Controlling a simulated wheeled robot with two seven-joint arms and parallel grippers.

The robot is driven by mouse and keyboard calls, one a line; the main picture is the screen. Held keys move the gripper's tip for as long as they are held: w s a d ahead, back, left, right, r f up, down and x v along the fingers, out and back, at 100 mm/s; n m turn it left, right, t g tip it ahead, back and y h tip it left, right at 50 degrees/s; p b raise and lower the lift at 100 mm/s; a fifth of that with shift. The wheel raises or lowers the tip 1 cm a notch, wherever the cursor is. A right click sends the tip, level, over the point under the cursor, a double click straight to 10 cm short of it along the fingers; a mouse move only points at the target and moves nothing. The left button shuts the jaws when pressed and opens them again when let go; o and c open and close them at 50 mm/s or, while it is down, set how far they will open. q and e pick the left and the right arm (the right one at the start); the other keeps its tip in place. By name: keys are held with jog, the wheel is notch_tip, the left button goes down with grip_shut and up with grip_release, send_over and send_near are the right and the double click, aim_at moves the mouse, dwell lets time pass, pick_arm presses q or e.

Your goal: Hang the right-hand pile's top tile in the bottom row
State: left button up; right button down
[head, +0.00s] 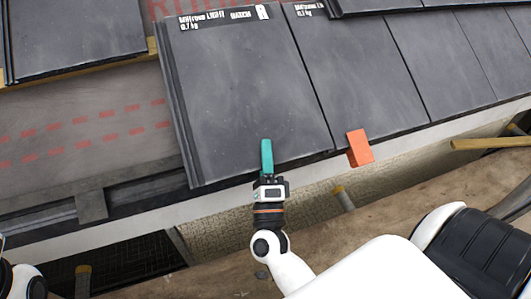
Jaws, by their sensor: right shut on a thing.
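A dark grey tile (240,90) with white printing at its upper end lies in the bottom row of the roof. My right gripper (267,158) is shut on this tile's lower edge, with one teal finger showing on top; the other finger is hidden. The tile's right side lies along the neighbouring tile (355,75); I cannot tell whether its upper end is hooked on a batten. The right-hand pile is not in view. My left gripper is not in view; only a bit of that arm shows in the lower left corner.
An orange block (360,148) sits at the lower edge of the bottom row. Left of the held tile, bare underlay (80,130) with red dashes is free. An upper-row tile (75,35) lies at the top left. Scaffold boards (390,180) run below the eaves.

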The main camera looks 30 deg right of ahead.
dwell(0.5)
jog(key=c, duration=1.6)
grip_release()
jog(key=o, duration=0.4)
jog(key=shift+s, duration=0.1)
jog(key=shift+o, duration=0.2)
